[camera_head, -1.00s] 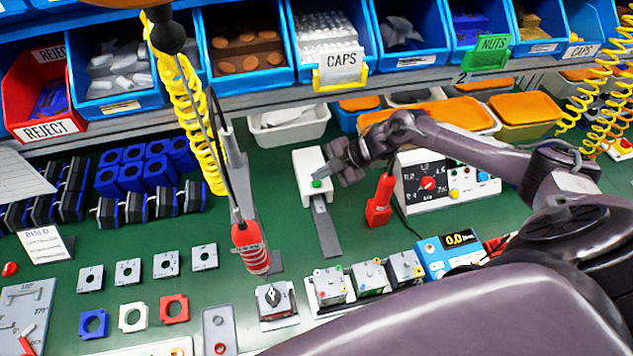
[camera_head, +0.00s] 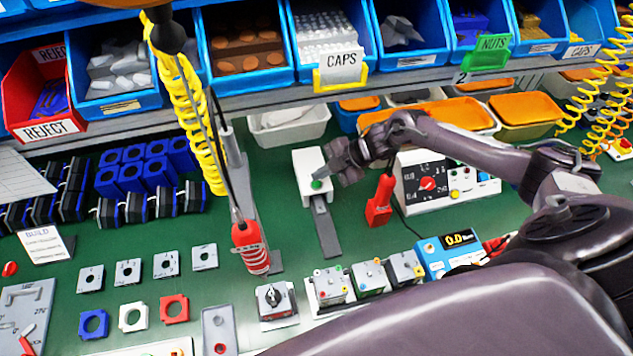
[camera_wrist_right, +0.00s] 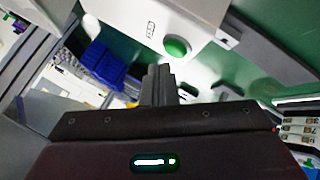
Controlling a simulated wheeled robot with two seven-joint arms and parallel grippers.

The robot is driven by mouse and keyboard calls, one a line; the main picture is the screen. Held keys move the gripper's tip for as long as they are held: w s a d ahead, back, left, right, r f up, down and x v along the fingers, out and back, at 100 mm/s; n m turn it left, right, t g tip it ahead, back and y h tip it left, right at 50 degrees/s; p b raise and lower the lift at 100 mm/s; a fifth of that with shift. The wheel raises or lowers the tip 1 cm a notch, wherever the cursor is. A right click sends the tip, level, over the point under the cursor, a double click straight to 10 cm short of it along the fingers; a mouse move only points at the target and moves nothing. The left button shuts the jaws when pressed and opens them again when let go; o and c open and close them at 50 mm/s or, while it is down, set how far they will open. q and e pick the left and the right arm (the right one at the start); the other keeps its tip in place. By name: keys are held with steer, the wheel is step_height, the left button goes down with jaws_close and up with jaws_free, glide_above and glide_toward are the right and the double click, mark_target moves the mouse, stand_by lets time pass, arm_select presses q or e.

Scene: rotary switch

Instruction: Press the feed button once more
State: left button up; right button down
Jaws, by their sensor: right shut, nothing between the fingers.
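The green feed button (camera_head: 317,184) sits on the front of a white box (camera_head: 308,165) at the middle of the bench. It also shows in the right wrist view (camera_wrist_right: 177,47) as a green dome on the white housing (camera_wrist_right: 185,15). My right gripper (camera_head: 329,171) is shut and empty, just right of and close above the button. In the right wrist view its closed fingertips (camera_wrist_right: 158,70) lie just below the button in the picture, seemingly apart from it. The exact gap cannot be told. My left gripper is not in view.
A grey strip (camera_head: 326,228) runs forward from the white box. A red tool (camera_head: 380,200) stands to its right, before a white panel with a red knob (camera_head: 428,184). A red screwdriver (camera_head: 250,248) hangs on a yellow coil (camera_head: 190,110) to the left.

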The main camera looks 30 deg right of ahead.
mark_target(321, 183)
steer(key=shift+f, duration=0.15)
steer(key=shift+f+b, duration=0.3)
steer(key=shift+b, duration=0.1)
steer(key=shift+f+b, duration=0.4)
steer(key=shift+f, duration=0.05)
stand_by(0.6)
stand_by(0.3)
steer(key=shift+r+p, duration=0.7)
steer(key=shift+r, duration=0.25)
step_height(321, 183, up, 5)
steer(key=p, duration=0.4)
stand_by(0.6)
